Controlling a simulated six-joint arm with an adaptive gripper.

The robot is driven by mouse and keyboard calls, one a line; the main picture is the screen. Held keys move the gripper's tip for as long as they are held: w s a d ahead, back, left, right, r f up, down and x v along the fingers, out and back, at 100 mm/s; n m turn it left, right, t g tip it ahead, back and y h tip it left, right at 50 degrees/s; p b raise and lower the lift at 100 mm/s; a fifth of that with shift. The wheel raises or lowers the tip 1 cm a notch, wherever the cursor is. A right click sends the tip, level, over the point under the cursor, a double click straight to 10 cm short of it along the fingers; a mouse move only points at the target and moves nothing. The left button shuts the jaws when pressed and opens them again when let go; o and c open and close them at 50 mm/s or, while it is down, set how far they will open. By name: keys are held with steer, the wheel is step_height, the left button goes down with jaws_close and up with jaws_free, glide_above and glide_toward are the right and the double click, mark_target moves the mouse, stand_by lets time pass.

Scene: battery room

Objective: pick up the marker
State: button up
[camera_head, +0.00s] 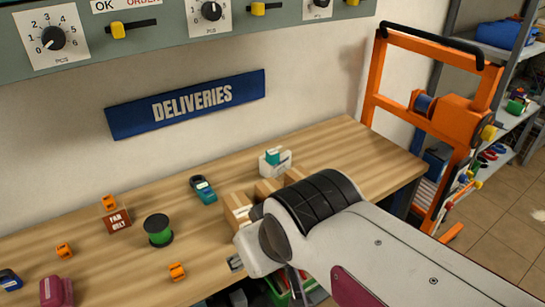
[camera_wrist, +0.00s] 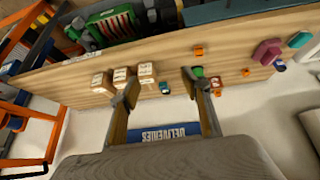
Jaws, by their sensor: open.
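I cannot make out a marker for certain in either view; it may be hidden or too small to tell. My gripper (camera_wrist: 160,82) is open and empty in the wrist view, its two fingers spread above the wooden table (camera_head: 330,150). In the head view my arm reaches in from the lower right and mostly hides the gripper near the table's front edge. Between the fingertips the wrist view shows a small dark-and-teal device (camera_wrist: 164,88), which also lies mid-table in the head view (camera_head: 203,189).
Wooden boxes (camera_head: 237,210) stand partly behind my arm. A green spool (camera_head: 158,230), a FAN BELT box (camera_head: 117,220), an orange cube (camera_head: 177,271) and a magenta object (camera_head: 56,291) lie left. A white-and-teal item (camera_head: 275,161) sits at the back. An orange frame (camera_head: 440,110) stands right.

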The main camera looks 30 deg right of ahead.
steer(key=w+d+r+t+h, duration=0.1)
steer(key=w+d, duration=0.4)
steer(key=w, duration=0.3)
steer(key=w+d+t+h, duration=0.1)
steer(key=w+d, duration=0.4)
steer(key=w, duration=0.2)
steer(key=t, duration=0.5)
glide_above(275, 157)
steer(key=s+a, duration=0.5)
steer(key=s, duration=0.2)
step_height(275, 157, down, 8)
steer(key=r, duration=0.1)
steer(key=d+f, duration=0.1)
steer(key=f, duration=0.1)
steer(key=w+d+f+t+y, duration=0.1)
steer(key=d+f, duration=0.1)
steer(key=f, duration=0.1)
steer(key=d+f+t+y, duration=0.1)
steer(key=f, duration=0.2)
steer(key=shift+w+d, duration=0.2)
steer(key=shift+d, duration=0.2)
steer(key=shift+s+d+f+t+y, duration=0.2)
steer(key=shift+f+t+y, duration=0.1)
steer(key=shift+f+t, duration=0.2)
steer(key=shift+w, duration=0.15)
steer(key=shift+w+f, duration=0.1)
steer(key=shift+w, duration=1.1)
